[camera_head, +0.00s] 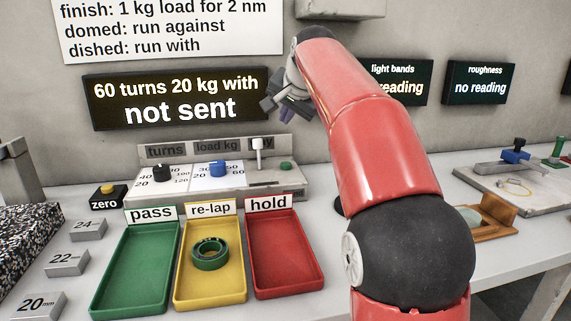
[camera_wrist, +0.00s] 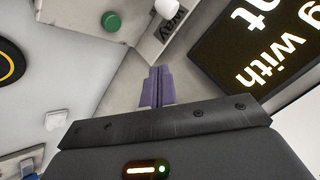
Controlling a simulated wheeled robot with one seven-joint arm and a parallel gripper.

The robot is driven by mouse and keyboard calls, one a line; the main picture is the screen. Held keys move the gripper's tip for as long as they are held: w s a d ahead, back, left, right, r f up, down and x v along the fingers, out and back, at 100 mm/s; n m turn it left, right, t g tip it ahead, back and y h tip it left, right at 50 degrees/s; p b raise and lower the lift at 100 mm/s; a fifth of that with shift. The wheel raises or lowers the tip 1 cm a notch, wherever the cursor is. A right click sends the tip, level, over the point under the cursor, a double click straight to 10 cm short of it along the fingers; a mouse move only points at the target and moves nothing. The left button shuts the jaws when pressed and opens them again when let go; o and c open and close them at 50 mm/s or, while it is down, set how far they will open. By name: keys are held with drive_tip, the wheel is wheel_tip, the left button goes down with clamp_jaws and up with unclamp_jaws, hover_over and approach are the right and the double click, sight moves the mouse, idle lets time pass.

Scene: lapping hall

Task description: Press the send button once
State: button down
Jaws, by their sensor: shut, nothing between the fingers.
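The send button is most likely the small green button (camera_head: 286,165) at the right end of the control panel (camera_head: 235,183); it also shows in the wrist view (camera_wrist: 111,21) at the top, left of the fingers. My gripper (camera_head: 285,108) is above the panel's right end, in front of the wall display. Its purple fingers are together and empty, and they also show in the wrist view (camera_wrist: 157,85). They are apart from the button. The wall display (camera_head: 175,97) reads "60 turns 20 kg with" and "not sent".
A white-knobbed lever (camera_head: 257,147) stands just left of the button. A blue knob (camera_head: 217,168) and a black knob (camera_head: 161,173) are further left. Green, yellow and red trays (camera_head: 287,250) lie in front; a dark green ring (camera_head: 209,253) sits in the yellow one.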

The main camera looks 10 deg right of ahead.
sight(287, 165)
drive_tip(key=shift+f+b, duration=2.75)
drive_tip(key=shift+f, duration=1.5)
drive_tip(key=shift+f, duration=0.35)
drive_tip(key=shift+f+b, duration=0.55)
drive_tip(key=shift+f, duration=0.05)
drive_tip(key=shift+r, duration=0.1)
drive_tip(key=shift+r+p, duration=0.85)
drive_tip(key=shift+p, duration=0.15)
drive_tip(key=shift+r, duration=0.15)
wheel_tip(287, 165, up, 5)
drive_tip(key=p, duration=0.4)
drive_tip(key=shift+p, duration=0.4)
